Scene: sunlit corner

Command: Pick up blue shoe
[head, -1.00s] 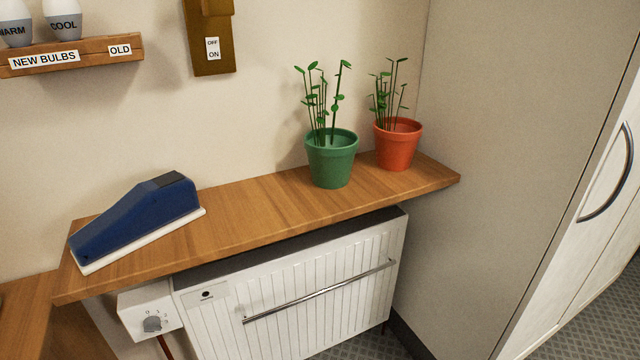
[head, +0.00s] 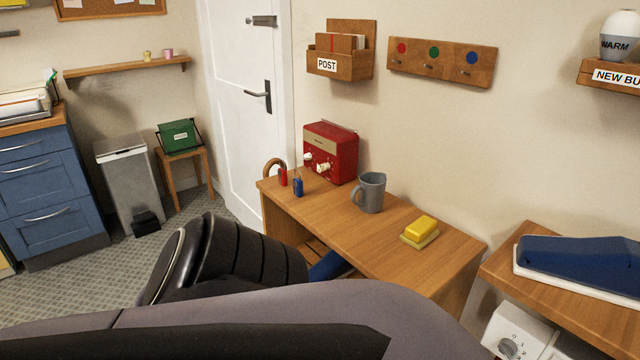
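A dark blue, shoe-like wedge (head: 580,258) with a white sole-like base lies on the wooden shelf at the right edge of the head view. Its right end is cut off by the frame. A second blue thing (head: 328,267) shows low beneath the wooden desk, beside some wooden slats. My arm hides most of it, so I cannot tell if it is a shoe. My arm's dark and grey links fill the lower middle. Neither of my grippers is in view.
The wooden desk (head: 390,245) holds a red box-like machine (head: 331,152), a grey jug (head: 369,193) and a yellow block (head: 420,229). A bin (head: 128,180) and small stool (head: 185,158) stand left. Some carpet (head: 100,270) is clear.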

